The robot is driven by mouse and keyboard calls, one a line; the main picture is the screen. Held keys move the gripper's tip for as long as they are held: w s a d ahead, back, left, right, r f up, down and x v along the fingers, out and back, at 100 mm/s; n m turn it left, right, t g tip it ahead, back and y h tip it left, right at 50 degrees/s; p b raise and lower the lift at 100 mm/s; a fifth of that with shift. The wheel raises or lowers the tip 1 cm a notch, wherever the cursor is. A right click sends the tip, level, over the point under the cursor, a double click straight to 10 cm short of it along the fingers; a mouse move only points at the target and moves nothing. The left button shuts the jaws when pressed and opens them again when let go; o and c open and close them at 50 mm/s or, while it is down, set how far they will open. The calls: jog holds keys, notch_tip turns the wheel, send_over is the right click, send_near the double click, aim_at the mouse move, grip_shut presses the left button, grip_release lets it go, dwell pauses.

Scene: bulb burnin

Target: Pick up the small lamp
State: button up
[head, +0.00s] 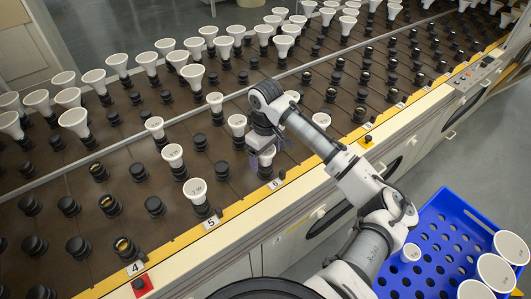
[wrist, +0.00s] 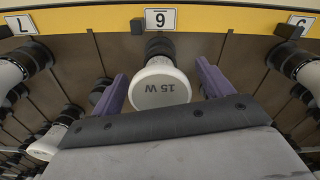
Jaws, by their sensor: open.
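A small white lamp marked "15 W" (wrist: 160,88) stands in a dark socket in the front row, seen from above in the wrist view. The label at its socket reads as a 6 turned upside down there. My gripper (wrist: 163,80) is open, with one purple finger on each side of the lamp and a visible gap on both sides. In the head view my gripper (head: 262,157) is low over the rack's front edge near label 6 (head: 276,183), and it hides that lamp.
Other small white lamps (head: 195,190) stand in nearby sockets, with larger lamps (head: 147,61) in rows behind a rail. In the wrist view, lamps flank mine at left (wrist: 12,72) and right (wrist: 308,75). A blue crate (head: 437,212) at lower right holds several lamps.

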jog(key=shift+f, duration=0.25)
jog(key=c, duration=1.1)
jog(key=shift+r, duration=0.1)
